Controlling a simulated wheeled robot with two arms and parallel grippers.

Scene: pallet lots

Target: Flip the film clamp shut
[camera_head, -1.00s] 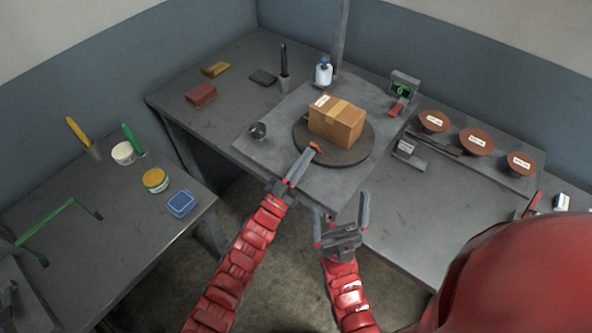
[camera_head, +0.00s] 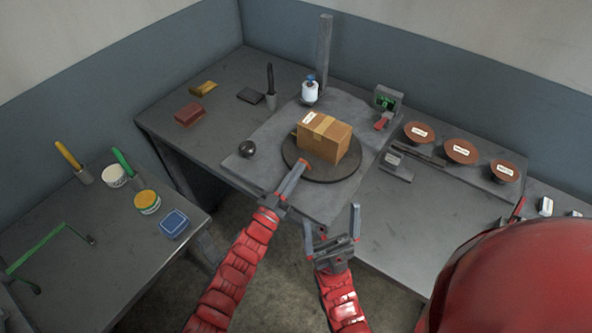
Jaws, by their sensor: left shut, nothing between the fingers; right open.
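The brown carton (camera_head: 339,142) with a white label sits on the dark round turntable (camera_head: 353,170). A small orange-red piece (camera_head: 304,163) shows at the turntable's near left edge; it looks like the film clamp, but I cannot tell how far it is folded. My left gripper (camera_head: 298,172) is shut and empty, its tips at this piece and partly covering it. I cannot tell whether they touch. My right gripper (camera_head: 332,227) is open and empty, in front of the bench's near edge and below the turntable.
A grey mast (camera_head: 325,60) and a white film roll (camera_head: 310,92) stand behind the turntable. A dark ball (camera_head: 247,149) lies left of it. A green-screened box (camera_head: 388,98) with a red lever stands right. Several brown bowls (camera_head: 461,151) stand farther right. The left table (camera_head: 110,240) holds tubs and tools.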

